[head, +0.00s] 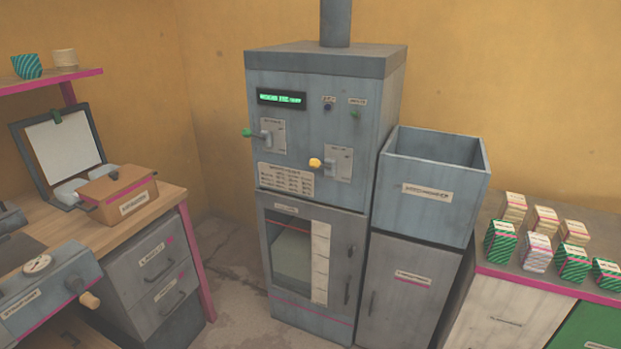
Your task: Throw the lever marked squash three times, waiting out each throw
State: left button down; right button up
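The grey press cabinet (310,110) stands against the yellow wall in the middle of the head view. Its front has two levers on pale plates: a green-knobbed lever (247,132) at the upper left and an orange-knobbed lever (315,163) lower right. Both handles stick out to the left of their plates. The plate labels are too small to read, so I cannot tell which is marked squash. A display (281,98) shows lit green text, too blurred to read surely. Neither of my grippers is in view.
A windowed door (300,255) sits below the levers. An open grey bin (430,190) stands right of the press. A counter with several small striped packs (502,240) is at far right. A wooden desk (150,205) with drawers is at left. Bare floor lies between desk and press.

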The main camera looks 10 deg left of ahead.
aim_at(314, 163)
jog(key=z, duration=0.6)
jog(key=i, duration=1.1)
jog(key=u, duration=0.3)
